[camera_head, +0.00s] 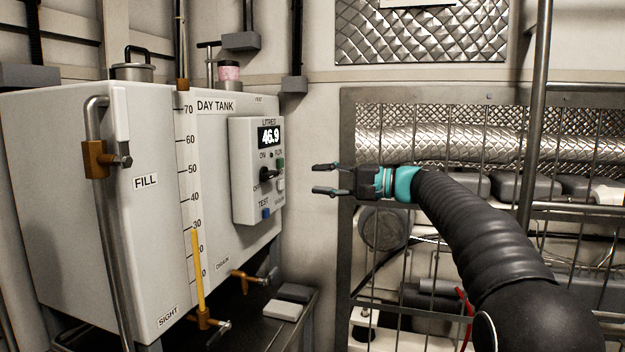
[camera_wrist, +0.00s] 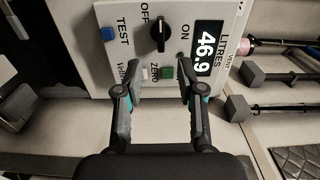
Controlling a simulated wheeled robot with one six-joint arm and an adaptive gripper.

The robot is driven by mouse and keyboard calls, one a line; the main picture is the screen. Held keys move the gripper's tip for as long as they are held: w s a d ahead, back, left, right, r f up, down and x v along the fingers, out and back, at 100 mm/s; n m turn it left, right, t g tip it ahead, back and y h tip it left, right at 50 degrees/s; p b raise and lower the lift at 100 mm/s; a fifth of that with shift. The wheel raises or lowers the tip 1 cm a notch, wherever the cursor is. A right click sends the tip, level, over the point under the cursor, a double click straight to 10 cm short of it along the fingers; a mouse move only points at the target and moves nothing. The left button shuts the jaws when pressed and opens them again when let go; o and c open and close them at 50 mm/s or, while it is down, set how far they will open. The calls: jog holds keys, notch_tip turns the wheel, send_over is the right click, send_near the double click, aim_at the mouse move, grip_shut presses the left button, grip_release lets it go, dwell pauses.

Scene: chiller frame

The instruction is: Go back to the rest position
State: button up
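My gripper (camera_head: 325,178) is open and empty, a little to the right of the control box (camera_head: 246,215) on the day tank (camera_head: 225,135). In the wrist view my gripper (camera_wrist: 161,78) faces the same box, with a gap between its fingers. The box carries a display (camera_head: 269,136) reading 46.9 litres. It has a black rotary knob (camera_wrist: 160,32), a blue TEST button (camera_wrist: 108,34), a green button (camera_wrist: 168,72) and a white button (camera_wrist: 152,72). The gripper appears apart from the box. My arm reaches in from the lower right.
A wire mesh guard (camera_head: 440,230) with a metal post (camera_head: 537,110) stands behind my arm on the right. The tank has a fill pipe (camera_head: 100,200), a sight tube (camera_head: 197,260) and a drain valve (camera_head: 250,280). A white block (camera_head: 282,311) lies on the ledge below.

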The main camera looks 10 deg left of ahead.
jog(key=shift+w, duration=0.1)
notch_tip(320, 180, down, 12)
jog(key=w+d+r+m+t+h, duration=0.1)
jog(key=w+h, duration=0.1)
jog(key=h, duration=0.2)
jog(key=s+d+f+h, duration=0.4)
jog(key=s+d+f, duration=0.2)
jog(key=f, duration=0.3)
jog(key=s+d+t+h+p, duration=0.1)
jog(key=s+d+h+p, duration=0.1)
jog(key=s+d, duration=0.6)
jog(key=s+d+f+n+t+h+p, duration=0.1)
jog(key=s+d+h, duration=0.3)
jog(key=s+d, duration=0.4)
jog(key=s+d+f+t+h+p, duration=0.1)
jog(key=s+d+h+p, duration=0.2)
jog(key=s+d, duration=0.5)
jog(key=shift+s+f+n+h, duration=0.25)
jog(key=shift+s+n+h, duration=0.2)
jog(key=shift+s, duration=5.25)
jog(key=shift+d, duration=0.1)
